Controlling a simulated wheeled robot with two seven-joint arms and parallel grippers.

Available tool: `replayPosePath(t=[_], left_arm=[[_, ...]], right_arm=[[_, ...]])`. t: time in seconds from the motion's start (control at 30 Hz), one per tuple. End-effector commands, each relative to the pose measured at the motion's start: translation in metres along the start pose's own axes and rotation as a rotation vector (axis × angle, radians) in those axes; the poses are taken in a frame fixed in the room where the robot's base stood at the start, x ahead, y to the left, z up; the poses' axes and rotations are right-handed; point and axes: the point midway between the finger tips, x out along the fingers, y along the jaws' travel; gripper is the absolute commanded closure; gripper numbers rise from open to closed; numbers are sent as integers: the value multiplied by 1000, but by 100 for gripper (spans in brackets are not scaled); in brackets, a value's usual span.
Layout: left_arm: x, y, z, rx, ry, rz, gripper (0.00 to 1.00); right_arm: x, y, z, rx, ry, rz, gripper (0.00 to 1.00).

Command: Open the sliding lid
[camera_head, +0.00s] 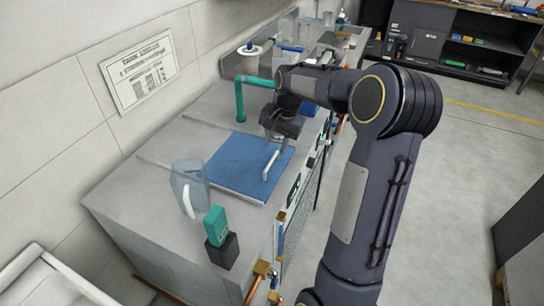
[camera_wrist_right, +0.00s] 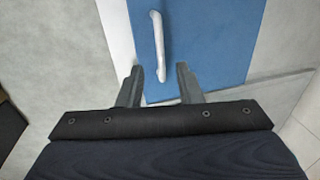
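The sliding lid (camera_head: 232,164) is a flat blue panel set in the grey counter top. A white bar handle (camera_head: 271,164) stands on it near its right edge. In the right wrist view the blue lid (camera_wrist_right: 205,40) lies beneath my fingers, and the white handle (camera_wrist_right: 158,45) runs lengthwise above the gap between them. My left gripper is not in view.
A clear jug (camera_head: 188,186) and a green block on a black base (camera_head: 217,228) stand on the counter's near end. A green pipe (camera_head: 240,98) stands behind the lid. A brass fitting (camera_head: 261,268) sits at the front edge.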

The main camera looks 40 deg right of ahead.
Motion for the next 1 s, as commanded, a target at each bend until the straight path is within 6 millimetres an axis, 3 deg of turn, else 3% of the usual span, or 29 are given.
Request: replayPosePath(t=[0.33,0.73,1.0], left_arm=[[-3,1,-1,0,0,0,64],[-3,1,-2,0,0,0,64],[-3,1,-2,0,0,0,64]], right_arm=[[54,0,2,-3,-4,1,67],[65,0,1,-4,-1,-1,67],[64,0,1,-4,-1,-1,100]])
